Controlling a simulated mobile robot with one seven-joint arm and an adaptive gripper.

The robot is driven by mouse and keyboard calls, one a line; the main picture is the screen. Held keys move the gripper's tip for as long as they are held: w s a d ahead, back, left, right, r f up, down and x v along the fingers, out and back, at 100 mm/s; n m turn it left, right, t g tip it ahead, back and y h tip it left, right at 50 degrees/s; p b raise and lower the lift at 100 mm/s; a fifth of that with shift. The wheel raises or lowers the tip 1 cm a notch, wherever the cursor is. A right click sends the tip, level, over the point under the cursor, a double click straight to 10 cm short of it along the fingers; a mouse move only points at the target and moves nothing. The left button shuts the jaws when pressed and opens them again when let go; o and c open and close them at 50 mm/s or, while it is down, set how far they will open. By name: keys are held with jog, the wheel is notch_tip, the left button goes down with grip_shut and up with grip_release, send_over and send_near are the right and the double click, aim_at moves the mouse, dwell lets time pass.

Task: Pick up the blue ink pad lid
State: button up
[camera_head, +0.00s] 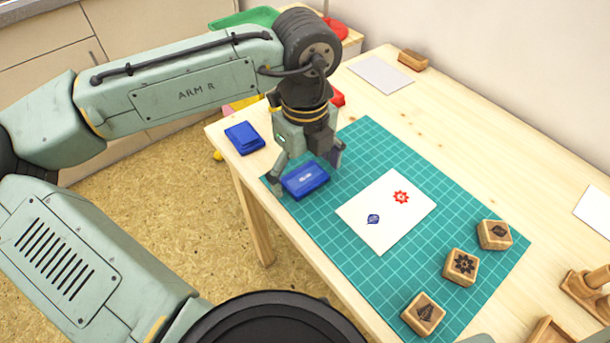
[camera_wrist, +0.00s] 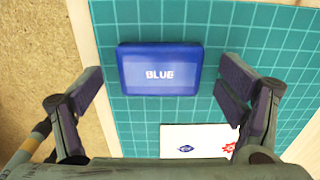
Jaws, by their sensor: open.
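The blue ink pad lid (camera_head: 305,180) lies on the teal cutting mat near its left corner, with pale lettering on top. In the wrist view the lid (camera_wrist: 160,70) reads "BLUE" and sits between my spread fingers, slightly ahead of them. My gripper (camera_head: 306,172) is open, its fingers low on either side of the lid with a gap to each. It also shows open and empty in the wrist view (camera_wrist: 164,90). Another blue pad piece (camera_head: 244,138) lies on the bare wood to the left. I cannot tell whether anything is under the lid.
The teal mat (camera_head: 440,215) bears a white card (camera_head: 388,210) with a red and a blue print, and wooden stamps (camera_head: 461,267) towards the right. A red item (camera_head: 337,97) is partly hidden behind my gripper. A wooden block (camera_head: 412,60) and white paper (camera_head: 380,74) lie further back.

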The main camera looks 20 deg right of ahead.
jog(key=shift+c, duration=0.2)
jog(key=c, duration=0.9)
jog(key=shift+r, duration=0.1)
